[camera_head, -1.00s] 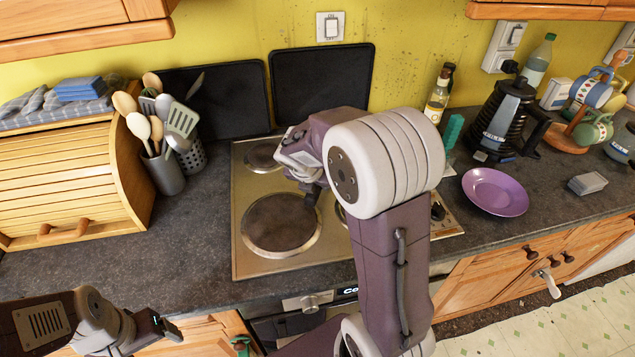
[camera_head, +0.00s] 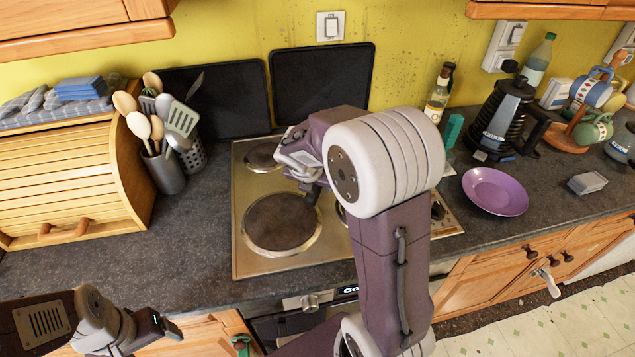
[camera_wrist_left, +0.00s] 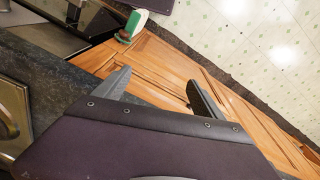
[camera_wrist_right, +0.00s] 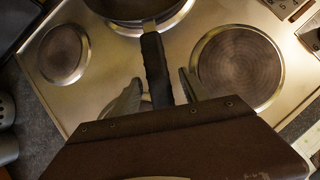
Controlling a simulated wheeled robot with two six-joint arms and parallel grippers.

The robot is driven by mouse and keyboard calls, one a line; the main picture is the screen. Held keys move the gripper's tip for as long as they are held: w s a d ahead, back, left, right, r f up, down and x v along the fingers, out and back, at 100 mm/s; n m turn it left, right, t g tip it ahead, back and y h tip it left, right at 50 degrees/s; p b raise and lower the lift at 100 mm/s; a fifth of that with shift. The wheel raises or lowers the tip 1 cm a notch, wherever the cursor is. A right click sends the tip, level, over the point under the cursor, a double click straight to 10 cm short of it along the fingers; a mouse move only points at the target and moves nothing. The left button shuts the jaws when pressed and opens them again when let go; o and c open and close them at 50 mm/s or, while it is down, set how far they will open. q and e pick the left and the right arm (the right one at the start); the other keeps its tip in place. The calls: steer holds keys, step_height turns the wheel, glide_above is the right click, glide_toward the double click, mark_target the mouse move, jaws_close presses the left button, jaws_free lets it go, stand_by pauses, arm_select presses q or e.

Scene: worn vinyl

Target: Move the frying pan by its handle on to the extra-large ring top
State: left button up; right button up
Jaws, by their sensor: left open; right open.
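The frying pan (camera_wrist_right: 125,9) shows in part at the top of the right wrist view, on a hob ring at the side away from the gripper. Its black handle (camera_wrist_right: 154,58) points down between the fingers of my right gripper (camera_wrist_right: 159,77), which is open, with a gap visible on both sides. My right arm hides the pan in the head view. The extra-large ring (camera_head: 283,222) is bare at the front left of the hob; it also shows at the right in the right wrist view (camera_wrist_right: 238,68). My left gripper (camera_wrist_left: 158,78) is open and empty, in front of the counter.
The smaller back-left ring (camera_head: 262,155) is bare. A utensil pot (camera_head: 165,173) and a wooden bread bin (camera_head: 70,180) stand left of the hob (camera_head: 250,262).

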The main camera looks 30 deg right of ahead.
steer(key=shift+p+v, duration=2.95)
steer(key=shift+v, duration=0.95)
steer(key=p+v, duration=0.2)
steer(key=v, duration=0.7)
steer(key=shift+d, duration=0.15)
